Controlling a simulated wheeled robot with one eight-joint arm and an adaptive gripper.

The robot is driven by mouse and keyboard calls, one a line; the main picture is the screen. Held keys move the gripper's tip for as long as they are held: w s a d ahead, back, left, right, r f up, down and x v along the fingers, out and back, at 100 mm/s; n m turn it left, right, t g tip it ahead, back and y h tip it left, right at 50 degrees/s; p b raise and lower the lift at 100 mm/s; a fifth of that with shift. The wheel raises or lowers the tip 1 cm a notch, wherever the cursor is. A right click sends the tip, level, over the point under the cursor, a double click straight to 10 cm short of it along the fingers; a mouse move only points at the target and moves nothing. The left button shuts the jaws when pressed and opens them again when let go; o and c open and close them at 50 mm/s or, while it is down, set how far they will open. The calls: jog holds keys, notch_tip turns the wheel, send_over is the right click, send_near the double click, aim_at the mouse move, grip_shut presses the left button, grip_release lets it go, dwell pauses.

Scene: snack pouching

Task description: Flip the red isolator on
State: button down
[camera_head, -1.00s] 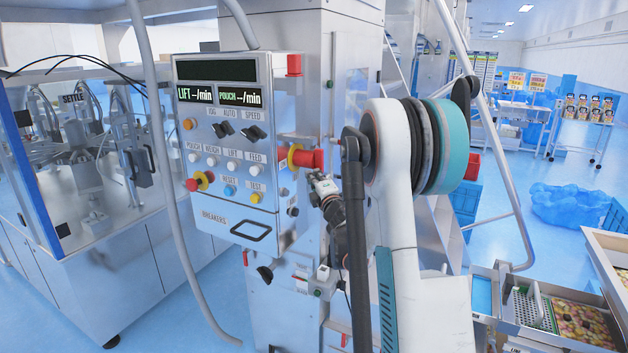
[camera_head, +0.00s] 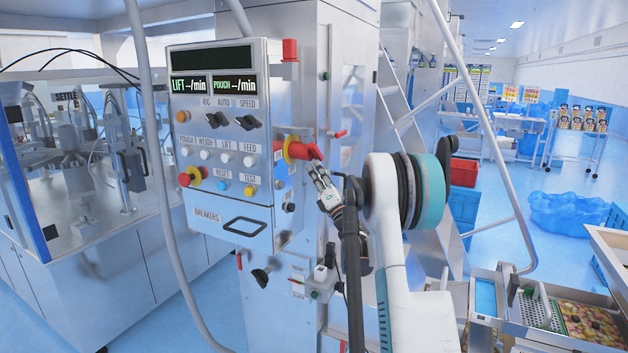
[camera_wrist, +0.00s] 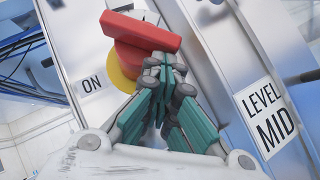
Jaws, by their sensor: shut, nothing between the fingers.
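The red isolator (camera_head: 298,150) sits on the right side face of the control box, a red handle on a yellow disc. In the wrist view the red handle (camera_wrist: 140,32) lies slanted across the yellow disc (camera_wrist: 124,66), with an ON label (camera_wrist: 92,84) to its left. My gripper (camera_head: 319,164) is at the handle's right end in the head view. In the wrist view my gripper (camera_wrist: 164,62) is shut with nothing between its fingers. Its tips are right at the handle's lower edge and hide part of the disc; I cannot tell whether they touch.
The control box (camera_head: 222,140) carries several buttons and knobs, with a red emergency stop (camera_head: 187,179) on a yellow ring low at left. A LEVEL MID label (camera_wrist: 266,115) is on the panel at right. A grey hose (camera_head: 162,180) hangs left of the box.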

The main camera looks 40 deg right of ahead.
jog(key=d+n+y, duration=0.1)
jog(key=n+y, duration=0.3)
jog(key=w+d+n+y+b, duration=0.1)
jog(key=n+y, duration=0.3)
jog(key=d+n+y, duration=0.1)
jog(key=n+y, duration=0.2)
jog(key=n, duration=0.2)
jog(key=shift+w+d+r+t+y, duration=0.1)
jog(key=shift+w+r+t+y, duration=0.1)
jog(key=shift+r+t+y, duration=0.2)
jog(key=shift+d, duration=0.15)
jog(key=v, duration=1.2)
